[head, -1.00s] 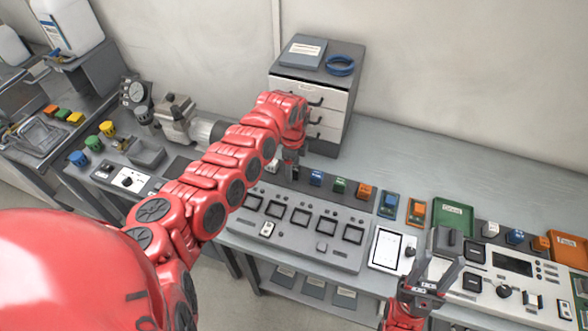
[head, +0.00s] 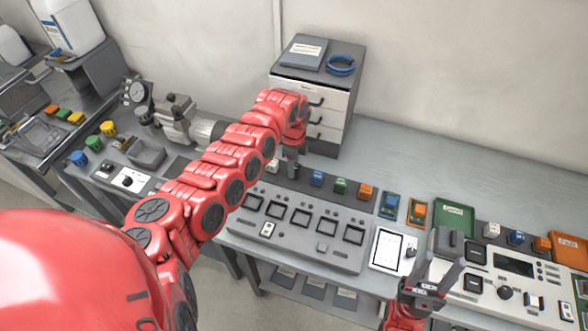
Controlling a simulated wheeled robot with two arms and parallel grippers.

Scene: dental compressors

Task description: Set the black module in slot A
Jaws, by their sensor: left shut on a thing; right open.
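My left gripper (head: 292,167) points down at the back row of modules, behind the slotted panel. It is shut on a small dark thing, apparently the black module (head: 293,173), mostly hidden by the fingers; I cannot tell whether it is lifted. The grey panel (head: 290,244) has several square dark-framed slots in a row, the leftmost (head: 250,203) partly near my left arm. The slot letters are too small to read. My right gripper (head: 436,265) is open and empty, above the bench front beside the tablet.
White (head: 272,166), blue (head: 317,178), green (head: 340,186) and orange (head: 365,191) modules stand in the back row. A white tablet (head: 389,248), a green tray (head: 455,215) and a control panel (head: 512,262) are at right. A drawer cabinet (head: 312,95) stands behind.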

